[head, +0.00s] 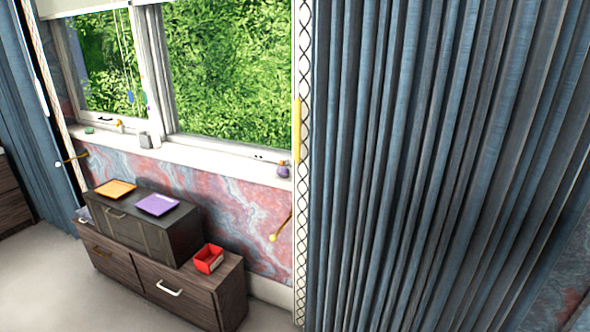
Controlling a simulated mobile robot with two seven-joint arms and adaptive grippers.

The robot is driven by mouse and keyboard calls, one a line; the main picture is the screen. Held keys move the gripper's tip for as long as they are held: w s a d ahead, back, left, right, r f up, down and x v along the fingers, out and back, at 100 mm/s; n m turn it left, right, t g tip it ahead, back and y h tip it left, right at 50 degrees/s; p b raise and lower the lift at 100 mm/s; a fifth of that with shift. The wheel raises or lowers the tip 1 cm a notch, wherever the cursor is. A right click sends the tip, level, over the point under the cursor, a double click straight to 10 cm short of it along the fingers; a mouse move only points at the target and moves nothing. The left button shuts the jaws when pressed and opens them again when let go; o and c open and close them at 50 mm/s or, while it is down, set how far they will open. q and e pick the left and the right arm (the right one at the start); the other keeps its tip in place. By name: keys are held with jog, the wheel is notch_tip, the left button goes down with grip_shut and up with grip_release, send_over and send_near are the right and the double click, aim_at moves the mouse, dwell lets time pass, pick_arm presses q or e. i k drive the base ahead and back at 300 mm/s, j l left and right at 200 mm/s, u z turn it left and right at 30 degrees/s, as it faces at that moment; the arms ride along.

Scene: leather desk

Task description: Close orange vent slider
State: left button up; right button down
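A narrow upright yellow-orange strip (297,129) sits on the edge of a tall white panel with a black diamond lattice (305,190), right of the window. It may be the orange vent slider, but it is too small to tell, and I cannot tell if it is open or closed. Neither of my grippers shows in the head view.
A large blue-grey curtain (430,170) fills the right. Left of it, a dark wooden cabinet (226,292) carries a grey box (150,240) with an orange tray (115,189) and a purple tray (157,205), and a red container (208,259). Open floor (50,290) lies at lower left.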

aim_at(281, 161)
jog(key=i+z, duration=0.1)
jog(key=i, duration=0.25)
jog(key=z, duration=1.5)
jog(key=j+z, duration=0.1)
jog(key=j, duration=0.35)
jog(key=k+j, duration=0.15)
jog(key=j, duration=0.35)
jog(key=z, duration=0.05)
